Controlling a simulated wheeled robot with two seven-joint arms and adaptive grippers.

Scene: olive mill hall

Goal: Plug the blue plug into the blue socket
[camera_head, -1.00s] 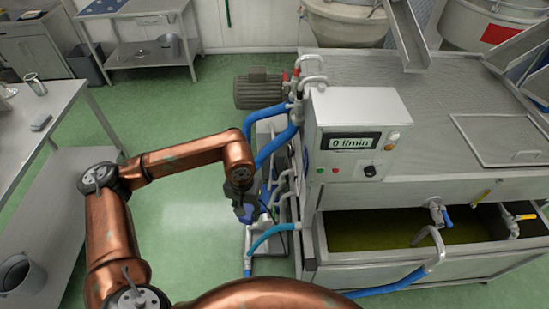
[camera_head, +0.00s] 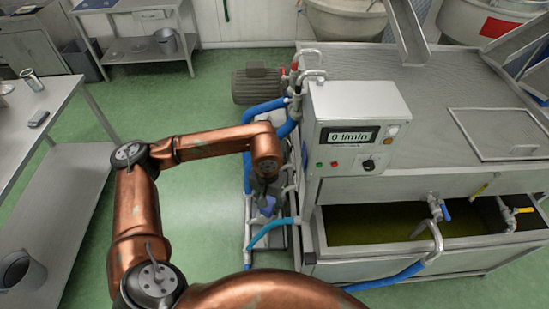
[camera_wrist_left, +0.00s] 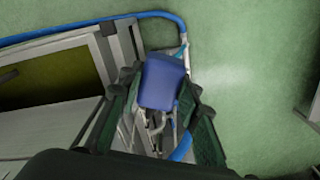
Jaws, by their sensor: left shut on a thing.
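My left gripper (camera_head: 262,189) is shut on the blue plug (camera_head: 267,207) and holds it beside the pump and pipes at the left end of the steel machine. In the left wrist view the blue plug (camera_wrist_left: 162,82) is a rounded blue block between the dark fingers of my left gripper (camera_wrist_left: 160,94). It hides part of the pipes behind it. I cannot make out the blue socket in either view. My right gripper is not in view.
The steel machine carries a control box (camera_head: 355,125) reading 0 l/min. Blue hoses (camera_head: 269,231) and pipes run close around the gripper. A grey motor (camera_head: 256,85) stands behind. A steel table (camera_head: 50,100) is at the left, with clear green floor between.

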